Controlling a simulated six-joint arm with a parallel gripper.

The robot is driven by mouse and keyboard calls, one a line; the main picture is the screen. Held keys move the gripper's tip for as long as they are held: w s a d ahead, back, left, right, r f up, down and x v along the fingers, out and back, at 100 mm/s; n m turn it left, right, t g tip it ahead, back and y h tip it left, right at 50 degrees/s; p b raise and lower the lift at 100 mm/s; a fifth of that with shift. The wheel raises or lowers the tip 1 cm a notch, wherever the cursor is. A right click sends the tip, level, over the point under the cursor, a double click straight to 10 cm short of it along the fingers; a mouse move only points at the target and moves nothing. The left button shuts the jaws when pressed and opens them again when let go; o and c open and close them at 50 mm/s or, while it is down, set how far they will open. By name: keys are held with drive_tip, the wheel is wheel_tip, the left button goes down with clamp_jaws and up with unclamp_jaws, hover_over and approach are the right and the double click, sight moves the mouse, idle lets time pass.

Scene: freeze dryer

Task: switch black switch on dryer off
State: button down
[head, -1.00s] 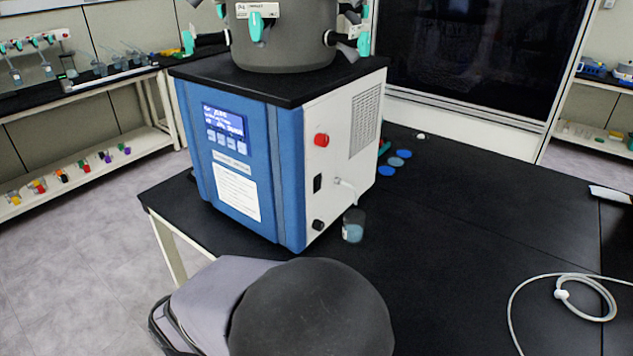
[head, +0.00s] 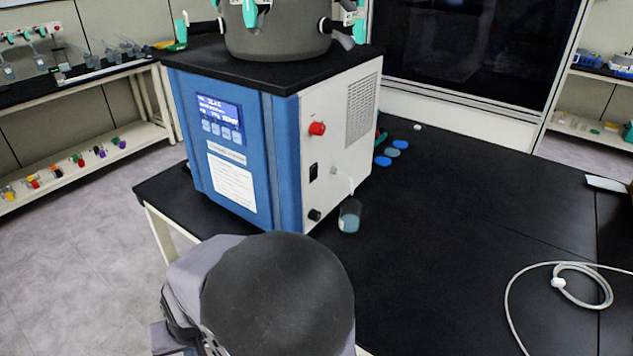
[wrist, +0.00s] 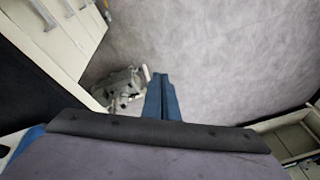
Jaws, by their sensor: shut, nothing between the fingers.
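The freeze dryer (head: 242,188) is a blue and white box with a black top, standing on the black bench in the head view. Its black switch (head: 313,172) is a small dark rectangle on the white right side, below a red knob (head: 317,128). The switch's position is too small to tell. My gripper shows in the wrist view (wrist: 161,100) as two blue fingers held together, shut and empty, above the grey floor. In the head view my arm is in front of the dryer, and the fingers are hidden. The wrist view does not show the switch.
A small jar (head: 349,216) of bluish liquid stands beside the dryer under its white spout. A black knob (head: 314,215) sits low on the side. Blue discs (head: 383,161) lie behind. A white cable (head: 580,285) is coiled at right. The bench's middle is clear.

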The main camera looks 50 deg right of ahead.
sight(315, 173)
drive_tip(key=w+d+r+m+t+h+b, duration=0.1)
drive_tip(key=w+d+m+t+h, duration=0.15)
drive_tip(key=d+m, duration=0.35)
drive_tip(key=w+d+r+m+t+h+b, duration=0.1)
drive_tip(key=w+d+m+h, duration=0.2)
drive_tip(key=d, duration=0.4)
drive_tip(key=w+d+r+m+t+h+b, duration=0.1)
drive_tip(key=w+d+r+m+t+h, duration=0.1)
drive_tip(key=w+d+m, duration=0.4)
drive_tip(key=s+d+r+m+g+h+b, duration=0.1)
drive_tip(key=s+d+r+m+g+h, duration=0.1)
drive_tip(key=s+d+r+m+h, duration=0.2)
drive_tip(key=s+d+r+m+g+h+b, duration=0.1)
drive_tip(key=s+d+r+m+h, duration=0.3)
drive_tip(key=s+d+m, duration=0.5)
drive_tip(key=d+m+g+h, duration=0.1)
drive_tip(key=d+h, duration=0.1)
drive_tip(key=d, duration=0.4)
drive_tip(key=shift+s+g, duration=0.35)
drive_tip(key=shift+s, duration=0.05)
drive_tip(key=shift+d+r+h, duration=0.15)
drive_tip(key=shift+d+h, duration=0.1)
